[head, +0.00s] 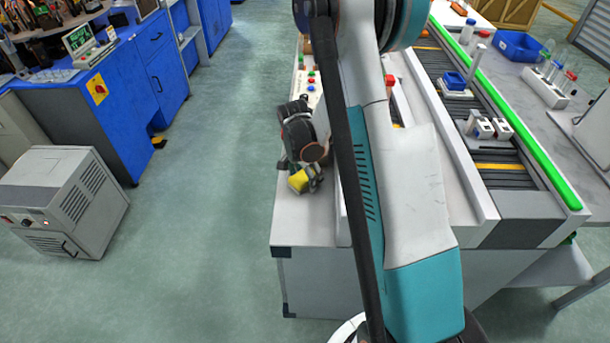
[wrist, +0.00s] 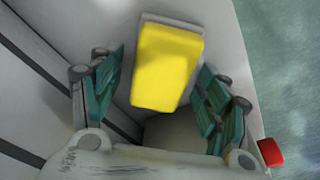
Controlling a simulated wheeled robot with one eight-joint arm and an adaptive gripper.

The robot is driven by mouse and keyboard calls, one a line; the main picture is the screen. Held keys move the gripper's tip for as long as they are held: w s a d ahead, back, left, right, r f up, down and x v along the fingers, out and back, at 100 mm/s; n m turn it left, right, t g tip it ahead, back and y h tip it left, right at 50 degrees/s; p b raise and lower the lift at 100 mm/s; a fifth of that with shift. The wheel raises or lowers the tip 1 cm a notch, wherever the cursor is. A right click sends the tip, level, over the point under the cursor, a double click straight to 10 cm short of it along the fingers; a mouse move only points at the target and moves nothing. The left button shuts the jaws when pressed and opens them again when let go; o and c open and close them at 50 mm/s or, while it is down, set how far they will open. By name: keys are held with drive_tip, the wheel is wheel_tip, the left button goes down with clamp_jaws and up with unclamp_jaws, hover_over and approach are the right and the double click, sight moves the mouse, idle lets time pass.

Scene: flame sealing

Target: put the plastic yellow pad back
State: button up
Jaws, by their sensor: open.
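The yellow pad (wrist: 168,65) lies between the two green-padded fingers of my gripper (wrist: 162,78) in the wrist view. It looks like a flat yellow block with a pale edge at its far end. My gripper is open, with a gap showing on both sides of the pad. In the head view the pad (head: 299,181) shows at the tip of my gripper (head: 306,178), low over the near left part of the white table (head: 300,222). I cannot tell whether the pad rests on the table.
A conveyor (head: 505,170) with a green edge strip runs along the right. A control panel with coloured buttons (head: 311,80) sits beyond my gripper. A red piece (wrist: 270,152) shows at the right in the wrist view.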

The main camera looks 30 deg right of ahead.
wheel_tip(320, 180, up, 12)
drive_tip(key=a+p, duration=0.2)
drive_tip(key=p, duration=0.2)
wheel_tip(320, 180, up, 15)
drive_tip(key=n+t, duration=0.3)
drive_tip(key=n, duration=0.4)
hover_over(301, 177)
drive_tip(key=s+a, duration=0.8)
drive_tip(key=s+a+r+n+t+y, duration=0.1)
drive_tip(key=s+a+r+n+t, duration=0.1)
drive_tip(key=s, duration=0.4)
drive_tip(key=s+a+r+n+t, duration=0.2)
drive_tip(key=s+a+n, duration=0.3)
drive_tip(key=s+n, duration=0.1)
drive_tip(key=shift+s+a+r+n+y, duration=0.15)
drive_tip(key=shift+s+r+n+y, duration=0.15)
drive_tip(key=shift+n+y, duration=0.1)
